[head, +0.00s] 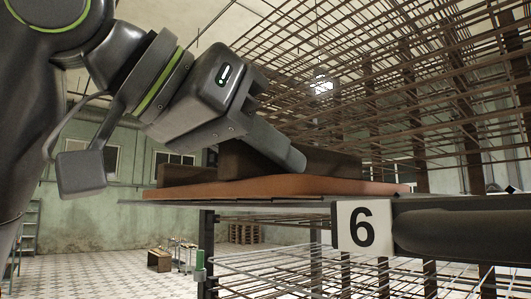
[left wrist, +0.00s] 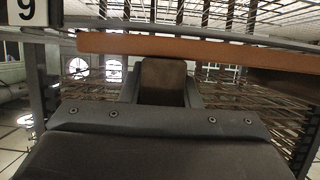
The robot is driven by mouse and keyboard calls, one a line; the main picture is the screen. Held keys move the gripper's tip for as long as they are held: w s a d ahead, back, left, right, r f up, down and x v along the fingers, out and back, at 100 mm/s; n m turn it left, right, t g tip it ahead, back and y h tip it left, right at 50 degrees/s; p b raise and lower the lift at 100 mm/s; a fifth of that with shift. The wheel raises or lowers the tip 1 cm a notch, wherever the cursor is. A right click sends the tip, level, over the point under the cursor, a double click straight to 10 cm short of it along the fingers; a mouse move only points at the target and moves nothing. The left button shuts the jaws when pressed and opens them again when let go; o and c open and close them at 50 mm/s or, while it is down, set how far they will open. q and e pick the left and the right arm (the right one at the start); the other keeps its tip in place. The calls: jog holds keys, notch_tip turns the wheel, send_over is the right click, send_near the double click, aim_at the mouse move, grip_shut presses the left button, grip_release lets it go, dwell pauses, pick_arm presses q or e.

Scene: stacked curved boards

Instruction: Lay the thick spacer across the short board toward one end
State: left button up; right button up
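My left gripper (head: 287,155) reaches down from the upper left. In the left wrist view its two fingers (left wrist: 164,90) stand flush against both sides of a dark brown block (left wrist: 163,78), apparently the thick spacer; the gripper looks shut on it. The block (head: 335,163) shows behind the fingers in the head view, which hide part of it. It lies at or just above an orange-brown curved board (head: 300,187); I cannot tell whether they touch. The board also crosses the top of the left wrist view (left wrist: 200,48). My right gripper is not in view.
A lower dark brown block (head: 185,174) sits at the board's left end. A dark rack arm with a "6" plate (head: 361,228) stands in front at the right. Rusty bar racks (head: 410,80) rise behind. Open floor (head: 90,270) shows at the lower left.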

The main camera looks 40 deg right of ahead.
pick_arm(q)
jog(key=o, duration=0.4)
jog(key=shift+w, duration=0.1)
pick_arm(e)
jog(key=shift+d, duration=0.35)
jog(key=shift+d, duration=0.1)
